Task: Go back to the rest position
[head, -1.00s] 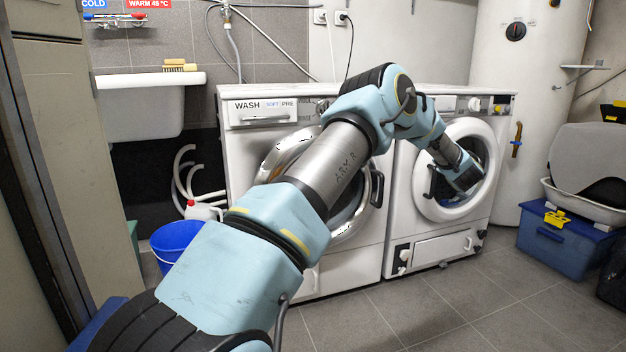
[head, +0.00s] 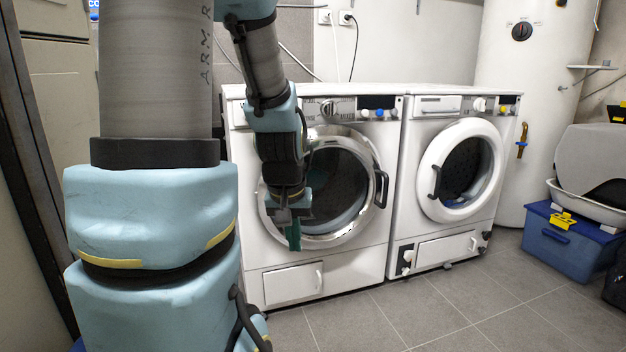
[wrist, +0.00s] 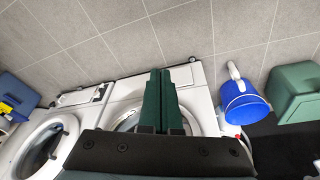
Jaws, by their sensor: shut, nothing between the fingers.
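My gripper (head: 293,236) hangs pointing down in front of the left washing machine (head: 330,265) in the head view. It looks shut and empty. In the wrist view its two green fingers (wrist: 161,100) lie side by side with nothing between them. My arm fills the left of the head view, folded up close to the camera.
The right machine (head: 448,232) has its round door shut. A blue box (head: 560,246) stands at the right by a white boiler (head: 520,140). A blue bucket (wrist: 246,108) and a green container (wrist: 292,92) show in the wrist view. The tiled floor (head: 420,310) in front is clear.

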